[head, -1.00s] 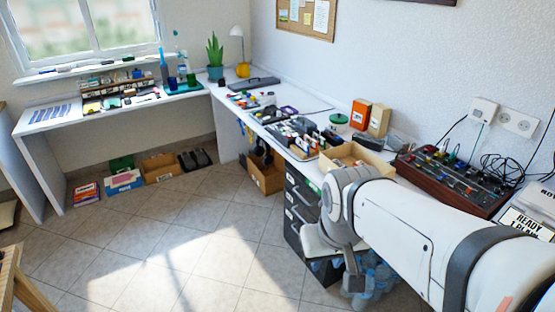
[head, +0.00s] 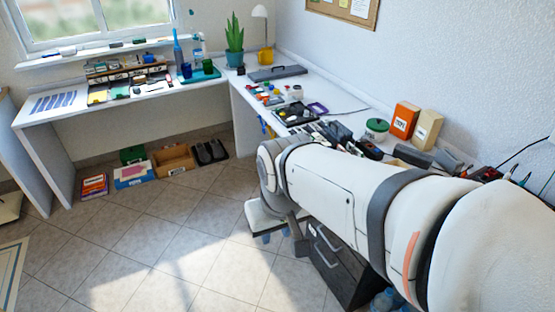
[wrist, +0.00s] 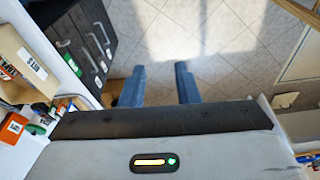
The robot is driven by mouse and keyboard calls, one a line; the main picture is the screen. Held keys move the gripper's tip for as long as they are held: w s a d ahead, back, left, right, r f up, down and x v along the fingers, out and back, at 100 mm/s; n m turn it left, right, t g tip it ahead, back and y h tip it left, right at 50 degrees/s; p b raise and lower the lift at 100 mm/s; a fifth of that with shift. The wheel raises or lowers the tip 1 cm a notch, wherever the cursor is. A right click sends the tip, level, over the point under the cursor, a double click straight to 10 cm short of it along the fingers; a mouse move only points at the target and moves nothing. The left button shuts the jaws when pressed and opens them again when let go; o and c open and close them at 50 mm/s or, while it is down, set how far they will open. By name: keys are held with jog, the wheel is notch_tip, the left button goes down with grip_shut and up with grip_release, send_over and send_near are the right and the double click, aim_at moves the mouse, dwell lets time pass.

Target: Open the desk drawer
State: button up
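The desk drawer unit (head: 345,268) is a dark grey cabinet under the right-hand desk, partly hidden behind my arm in the head view. Two silver bar handles (head: 328,238) show on its front. In the wrist view the drawer unit (wrist: 78,40) is at the upper left, with several handles, and its drawers look shut. My gripper (wrist: 159,88) shows two blue fingers spread wide apart with only floor between them. It is open and empty, to the right of the drawer fronts and apart from the handles. In the head view my gripper's fingers are small and partly hidden.
The white desk (head: 310,93) above carries tools, boxes and a green-lidded jar (head: 376,129). Water bottles (head: 386,300) stand on the floor by the drawer unit. Boxes (head: 172,160) line the floor under the far desk. The tiled floor (head: 180,240) in the middle is clear.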

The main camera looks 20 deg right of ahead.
jog(key=w+d+f+n+g+h+b, duration=0.4)
jog(key=w+d+f+n+h+b, duration=0.25)
jog(key=d+f+n+b, duration=0.45)
jog(key=w+d+f+n+g+h+b, duration=0.3)
jog(key=w+d+f+n+h+b, duration=0.45)
jog(key=f, duration=0.55)
jog(key=w+d+f+n+t+h+b, duration=0.2)
jog(key=w+d+f+n+b, duration=0.15)
jog(key=f+n, duration=0.35)
jog(key=w+d+f+n+t+h+b, duration=0.25)
jog(key=w+f+n, duration=0.25)
jog(key=f, duration=0.3)
jog(key=w+d+f+n+t+h+b, duration=0.25)
jog(key=w+f+n, duration=0.25)
jog(key=f+n, duration=0.25)
jog(key=shift+m+g+y, duration=0.4)
jog(key=shift+m, duration=0.1)
jog(key=b+x, duration=0.1)
jog(key=x, duration=0.3)
jog(key=b+x, duration=0.1)
jog(key=x, duration=0.3)
jog(key=shift+s+f, duration=0.2)
jog(key=shift+f, duration=0.05)
jog(key=shift+c, duration=0.6)
